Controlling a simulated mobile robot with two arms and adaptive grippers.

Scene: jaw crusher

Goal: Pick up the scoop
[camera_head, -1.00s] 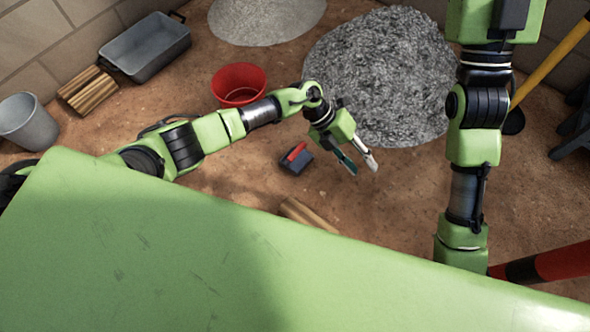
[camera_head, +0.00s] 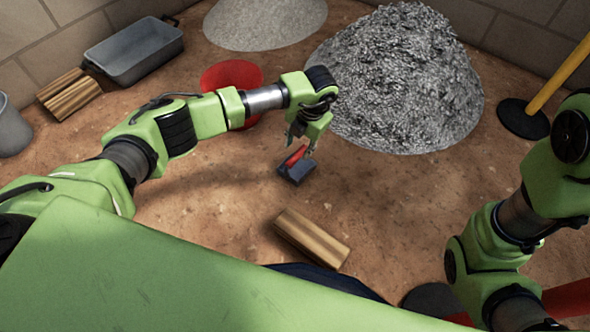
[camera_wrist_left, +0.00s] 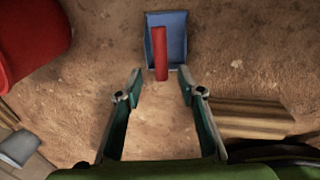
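The scoop has a blue-grey pan (camera_head: 296,174) and a red handle (camera_head: 294,157). It lies on the brown ground near the middle of the head view. In the left wrist view, the pan (camera_wrist_left: 176,52) is at the top and the red handle (camera_wrist_left: 160,52) points down toward the gap between my fingers. My left gripper (camera_head: 302,150) is above the scoop in the head view, pointing down. My right gripper is out of view.
A red bucket (camera_head: 228,74) stands behind my left arm. A dark gravel pile (camera_head: 400,85) rises behind the scoop, with a lighter pile (camera_head: 265,22) farther back. A grey tub (camera_head: 135,55) stands back left. Ground around the scoop is clear.

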